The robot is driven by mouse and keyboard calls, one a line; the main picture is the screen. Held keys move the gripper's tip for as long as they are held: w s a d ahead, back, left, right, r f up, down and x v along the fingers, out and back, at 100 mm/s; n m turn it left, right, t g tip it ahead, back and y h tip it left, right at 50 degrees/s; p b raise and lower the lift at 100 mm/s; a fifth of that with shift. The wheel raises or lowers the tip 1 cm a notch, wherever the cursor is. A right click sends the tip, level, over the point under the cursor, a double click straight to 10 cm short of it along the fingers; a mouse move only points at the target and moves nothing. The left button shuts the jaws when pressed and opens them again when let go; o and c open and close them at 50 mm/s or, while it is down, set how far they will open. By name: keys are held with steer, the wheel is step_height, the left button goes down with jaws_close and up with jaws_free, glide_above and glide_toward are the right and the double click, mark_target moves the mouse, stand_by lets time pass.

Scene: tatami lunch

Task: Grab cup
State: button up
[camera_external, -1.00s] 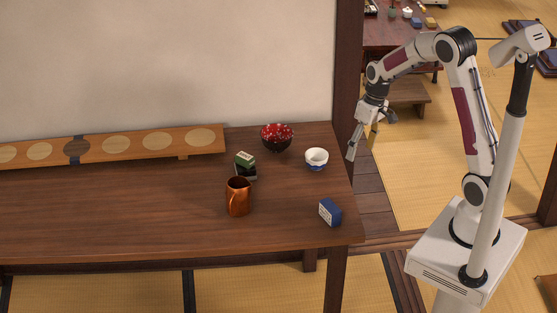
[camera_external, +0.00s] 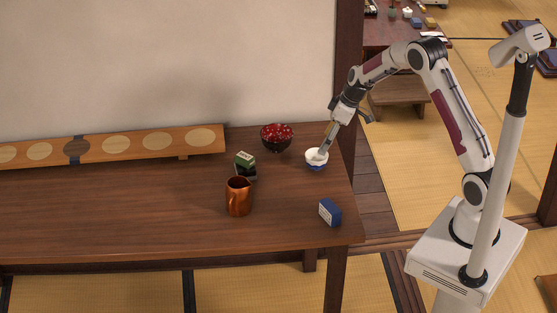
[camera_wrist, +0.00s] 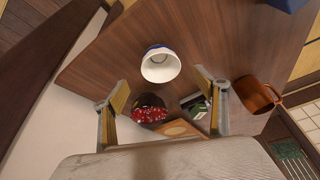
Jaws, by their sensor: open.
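A small white cup with a blue lower part (camera_external: 316,165) stands upright near the right end of the table. In the wrist view the cup (camera_wrist: 160,65) shows its empty white inside, just above and between the fingertips. My gripper (camera_external: 324,150) is open and reaches down from the upper right, with its tips at the cup's rim in the external view. In the wrist view the two fingers of my gripper (camera_wrist: 161,78) are apart with nothing between them. I cannot tell whether a finger touches the cup. A copper mug (camera_external: 239,198) with a handle stands further left and nearer the front.
A green block (camera_external: 245,159) lies on a dark one behind the mug. A blue box (camera_external: 330,212) stands near the right edge. A long wooden board (camera_external: 110,150) runs along the wall. The table's left front is clear.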

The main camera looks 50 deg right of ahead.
mark_target(317, 155)
steer(key=shift+w+d+n, duration=0.1)
steer(key=shift+n, duration=0.4)
steer(key=shift+x, duration=1.3)
steer(key=shift+a+x, duration=0.2)
steer(key=shift+x, duration=2.4)
steer(key=c, duration=1.3)
